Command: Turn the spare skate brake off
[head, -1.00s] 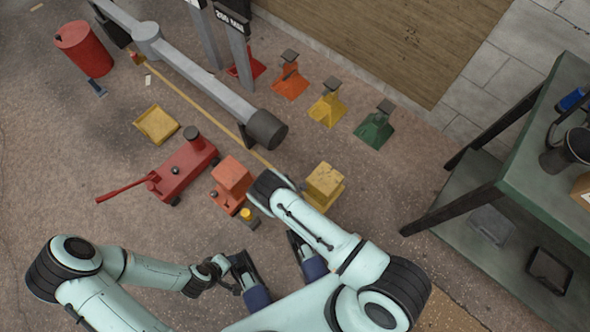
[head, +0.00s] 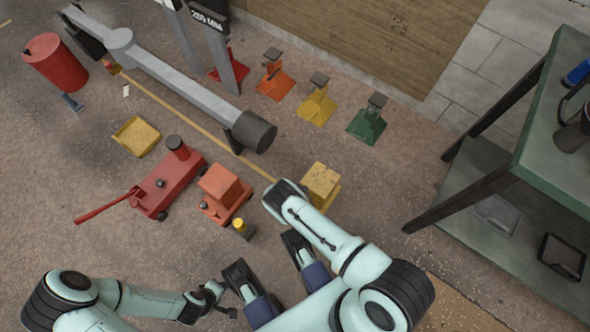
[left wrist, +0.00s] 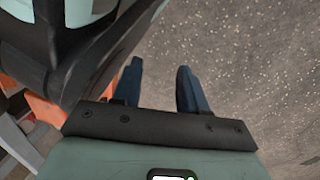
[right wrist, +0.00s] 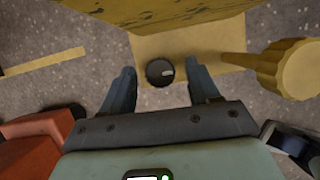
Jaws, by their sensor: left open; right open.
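A yellow skate with a yellow block (head: 322,182) on it stands on the floor in the head view. In the right wrist view its yellow deck (right wrist: 193,45) carries a round black brake knob (right wrist: 160,72) with a pale mark pointing right. My right gripper (right wrist: 157,88) is open, with a finger on each side of the knob; contact cannot be told. In the head view its fingertips are hidden behind the wrist. My left gripper (left wrist: 157,85) is open and empty above bare floor. No label shows which skate is the spare.
An orange skate (head: 222,192) with its block stands left of my right gripper. A small yellow-and-black cylinder (head: 243,228) is beside it. A red jack (head: 165,185) lies further left, and a green bench (head: 560,150) stands at right. A yellow knurled cylinder (right wrist: 290,70) is close to my right gripper.

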